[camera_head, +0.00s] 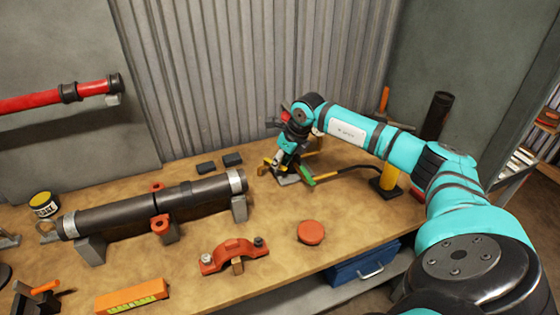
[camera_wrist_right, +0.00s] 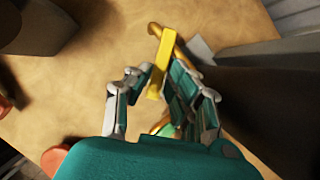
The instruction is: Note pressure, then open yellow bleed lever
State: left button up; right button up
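My right gripper (camera_head: 284,160) reaches down to the small fitting at the back of the bench, by the corrugated wall. A curved yellow part (camera_wrist_right: 178,40) shows beyond the lever. In the head view my gripper and wrist cover much of the fitting, with yellow and green parts (camera_head: 305,174) showing beside it. I see no readable pressure gauge face. My left gripper is out of view.
A dark pipe (camera_head: 110,216) lies on supports at left. An orange clamp (camera_head: 232,255), a red cap (camera_head: 311,232) and an orange level (camera_head: 132,297) lie toward the front. A yellow cylinder (camera_head: 391,176) stands right of the fitting. A blue box (camera_head: 355,268) sits below the bench.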

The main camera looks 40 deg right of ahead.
jog(key=o, duration=0.3)
